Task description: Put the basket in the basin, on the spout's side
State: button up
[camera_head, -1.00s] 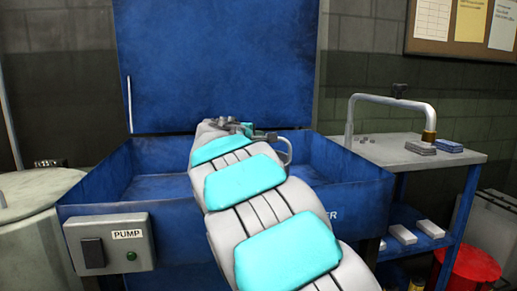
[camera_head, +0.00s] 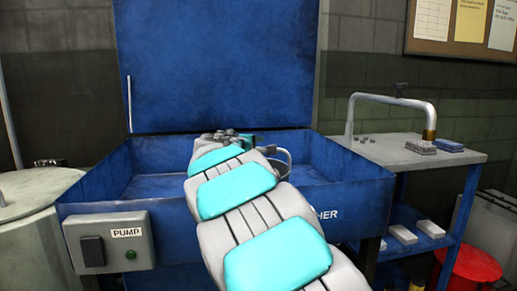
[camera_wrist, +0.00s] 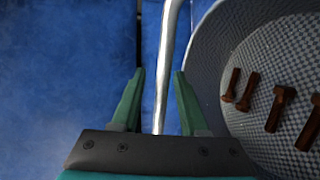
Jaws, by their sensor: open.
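A grey mesh basket (camera_wrist: 225,60) with several rusty bolts lies at the right in the wrist view. A thin curved metal bar (camera_wrist: 166,60), apparently its handle, runs between the two green fingers of my gripper (camera_wrist: 159,74). The fingers are apart, with gaps on both sides of the bar. In the head view my arm hides the basket's body; a curved light bar (camera_head: 286,158) shows beside my gripper, over the blue basin (camera_head: 345,165). The silver spout (camera_head: 392,98), with a brass tip, rises by the basin's back right corner and bends right over the side table.
A raised blue lid (camera_head: 215,65) stands behind the basin. A pump switch box (camera_head: 108,243) is on its front left. The side table (camera_head: 385,150) holds small blocks. A grey drum (camera_head: 28,225) stands left, a red bucket (camera_head: 470,268) right. The basin's left part looks clear.

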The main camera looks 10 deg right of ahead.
jog(key=v, duration=1.2)
jog(key=shift+r, duration=0.1)
dwell(1.1)
